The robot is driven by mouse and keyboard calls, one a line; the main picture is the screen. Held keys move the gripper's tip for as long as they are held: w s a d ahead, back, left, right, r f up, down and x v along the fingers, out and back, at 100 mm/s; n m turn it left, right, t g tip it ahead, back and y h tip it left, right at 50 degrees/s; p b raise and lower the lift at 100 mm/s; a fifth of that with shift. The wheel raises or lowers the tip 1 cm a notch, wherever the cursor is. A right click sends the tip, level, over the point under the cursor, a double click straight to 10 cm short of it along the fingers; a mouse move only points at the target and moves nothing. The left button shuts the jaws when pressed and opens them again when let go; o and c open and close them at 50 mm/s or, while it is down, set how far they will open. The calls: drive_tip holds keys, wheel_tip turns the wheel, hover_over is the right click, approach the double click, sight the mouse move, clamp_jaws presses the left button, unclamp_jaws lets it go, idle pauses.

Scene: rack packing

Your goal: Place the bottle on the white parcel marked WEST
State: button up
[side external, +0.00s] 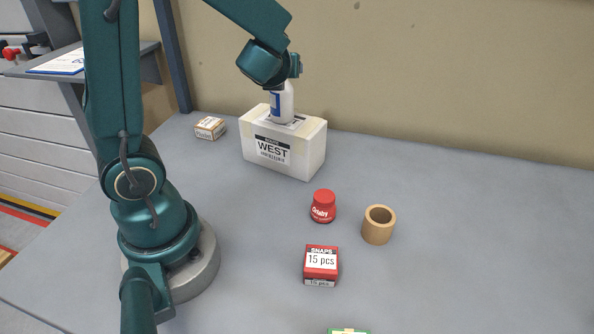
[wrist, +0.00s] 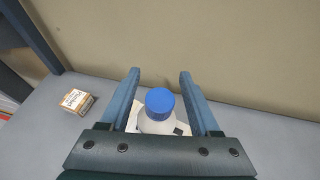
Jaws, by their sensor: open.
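The bottle (side external: 283,103) is white with a blue label and stands upright on top of the white parcel marked WEST (side external: 311,152). Its blue cap (wrist: 160,101) shows in the wrist view, between the two fingers. My gripper (side external: 292,68) is at the top of the bottle, and its fingers hide the cap in the side view. In the wrist view my gripper (wrist: 159,74) is open, with a finger on each side of the bottle and a gap visible at each side of the cap. The parcel is mostly hidden behind the bottle and gripper there.
A small box (side external: 210,128) lies left of the parcel, also seen in the wrist view (wrist: 75,101). A red jar (side external: 323,206), a tan ring-shaped cup (side external: 379,225) and a red SNAPS box (side external: 321,264) stand in front. A wall rises behind; the table's right is clear.

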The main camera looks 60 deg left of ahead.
drive_tip(key=v, duration=1.2)
drive_tip(key=s+d+f+n+g+h, duration=0.45)
drive_tip(key=s+f+n+h, duration=0.2)
drive_tip(key=n, duration=0.65)
drive_tip(key=s+d+n+t+h, duration=0.1)
drive_tip(key=d+n+h, duration=0.3)
drive_tip(key=d+n, duration=0.4)
drive_tip(key=n+t, duration=0.1)
drive_tip(key=n, duration=0.3)
drive_tip(key=shift+d+f, duration=0.15)
drive_tip(key=shift+f, duration=0.05)
